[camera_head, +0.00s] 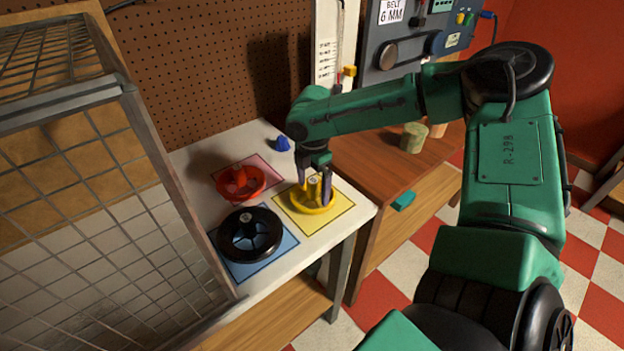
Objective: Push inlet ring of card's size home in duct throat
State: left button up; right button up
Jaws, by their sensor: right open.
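A yellow ring-shaped piece (312,207) with an upright middle part sits on a yellow square. A red ring-shaped piece (240,184) with a raised middle sits on a pink square, and a black spoked ring (250,235) sits on a blue square. My right gripper (314,190) is open and points down at the yellow piece, its fingers on either side of the raised middle; whether they touch it I cannot tell. I cannot identify a duct throat in this view. My left gripper is not in view.
A wire-mesh cage (75,240) stands at the left beside the white table (285,290). A small blue object (282,143) lies at the table's back. A wooden cabinet (385,160) adjoins it, with a greenish cylinder (413,137) on top. A pegboard (200,70) stands behind.

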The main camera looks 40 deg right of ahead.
aim_at(313, 179)
jog(key=shift+s+f, duration=0.15)
dwell(0.5)
grip_shut()
notch_tip(313, 179, up, 5)
jog(key=p, duration=0.5)
jog(key=shift+r+p, duration=0.2)
jog(key=shift+p, duration=0.1)
jog(key=shift+d+f, duration=0.1)
jog(key=shift+f, duration=0.05)
jog(key=shift+w, duration=0.2)
